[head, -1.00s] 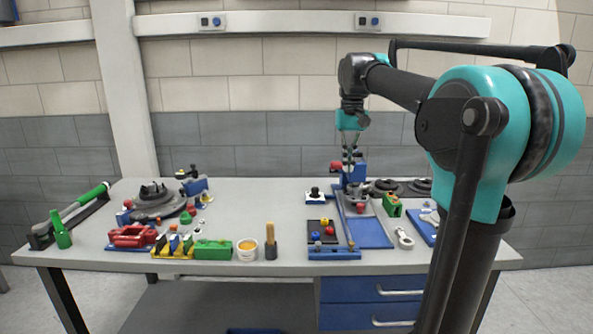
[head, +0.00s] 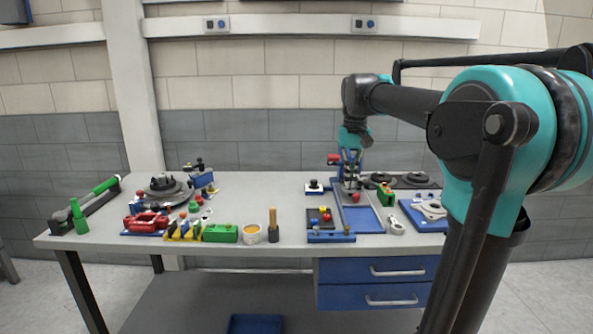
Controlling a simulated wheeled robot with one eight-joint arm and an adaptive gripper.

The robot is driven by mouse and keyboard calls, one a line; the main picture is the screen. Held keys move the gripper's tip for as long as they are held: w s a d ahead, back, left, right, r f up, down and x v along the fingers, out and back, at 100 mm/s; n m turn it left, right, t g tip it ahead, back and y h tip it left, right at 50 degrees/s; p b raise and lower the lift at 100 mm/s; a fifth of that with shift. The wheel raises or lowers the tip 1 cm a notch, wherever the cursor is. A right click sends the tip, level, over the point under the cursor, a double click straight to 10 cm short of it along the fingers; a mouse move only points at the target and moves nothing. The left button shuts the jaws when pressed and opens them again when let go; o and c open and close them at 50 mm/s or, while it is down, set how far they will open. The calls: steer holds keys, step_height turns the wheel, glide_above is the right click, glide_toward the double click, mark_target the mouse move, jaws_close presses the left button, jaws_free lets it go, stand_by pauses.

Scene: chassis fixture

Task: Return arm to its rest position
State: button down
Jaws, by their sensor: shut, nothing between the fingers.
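My gripper (head: 349,176) hangs from my teal and black arm at the right of the head view. It points down over the back end of a blue tray (head: 364,219) on the workbench. The gripper is shut and nothing shows in its fingers. A small red knob (head: 356,197) sits just below the fingertips, and I cannot tell the exact gap. A blue and red fixture (head: 335,160) stands just behind the gripper and is partly hidden by it.
The grey workbench (head: 262,190) is clear in its middle. Dark discs (head: 417,180) and a green block (head: 385,194) lie right of the gripper. Red (head: 147,222), yellow and green fixtures stand at the left. A green-handled tool (head: 104,187) lies at the far left.

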steer(key=s+d+f+t, duration=0.1)
steer(key=s+f, duration=0.9)
steer(key=f, duration=0.5)
steer(key=s+d+f+t, duration=0.2)
steer(key=s+f, duration=0.9)
steer(key=f, duration=0.4)
steer(key=shift+d+f+t, duration=0.2)
steer(key=shift+f+t, duration=0.05)
steer(key=shift+t, duration=0.05)
